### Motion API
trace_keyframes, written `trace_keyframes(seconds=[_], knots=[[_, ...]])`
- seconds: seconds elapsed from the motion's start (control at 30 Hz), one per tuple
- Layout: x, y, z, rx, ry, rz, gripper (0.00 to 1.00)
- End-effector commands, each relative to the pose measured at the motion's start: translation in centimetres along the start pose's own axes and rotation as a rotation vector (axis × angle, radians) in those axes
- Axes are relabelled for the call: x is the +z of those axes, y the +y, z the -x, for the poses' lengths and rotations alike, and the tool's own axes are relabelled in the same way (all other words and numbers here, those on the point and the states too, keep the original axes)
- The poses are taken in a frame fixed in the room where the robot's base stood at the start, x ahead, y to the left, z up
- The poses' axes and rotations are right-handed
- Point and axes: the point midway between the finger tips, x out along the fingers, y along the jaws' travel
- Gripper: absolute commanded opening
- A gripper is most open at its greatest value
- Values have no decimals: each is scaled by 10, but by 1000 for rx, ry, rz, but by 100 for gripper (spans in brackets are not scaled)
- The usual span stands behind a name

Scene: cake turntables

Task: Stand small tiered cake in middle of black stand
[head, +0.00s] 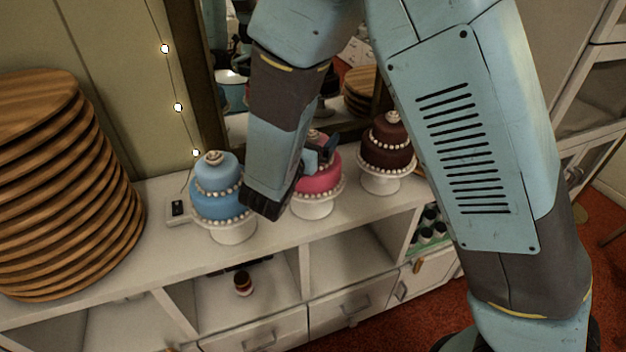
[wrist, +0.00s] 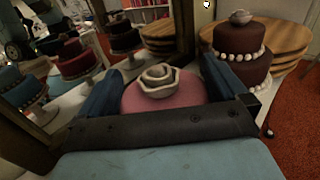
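Three two-tier cakes with pearl trim stand on white pedestal stands on the white cabinet: a blue cake (head: 217,190), a pink cake (head: 319,179) and a dark brown cake (head: 386,145). My gripper (head: 318,152) is at the top of the pink cake. In the wrist view, its spread blue fingers (wrist: 160,78) lie on either side of the pink top tier (wrist: 150,103), with a cream rosette (wrist: 158,80) between them. I cannot tell whether they touch the cake. The brown cake (wrist: 238,50) is to the right. I see no black stand.
A tall pile of round wooden boards (head: 62,185) stands at the left. A mirror (wrist: 100,30) behind the cakes reflects them. A small dark jar-like item (head: 243,284) sits in an open shelf below. More wooden boards (wrist: 285,45) lie behind the brown cake.

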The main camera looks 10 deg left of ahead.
Motion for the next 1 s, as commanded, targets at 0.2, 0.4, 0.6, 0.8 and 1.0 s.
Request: trace_keyframes(seconds=[0.2,0.4,0.6,0.8,1.0], knots=[[0,0,0,0,0,0,78],[0,0,0,0,0,0,59],[0,0,0,0,0,0,40],[0,0,0,0,0,0,21],[0,0,0,0,0,0,1]])
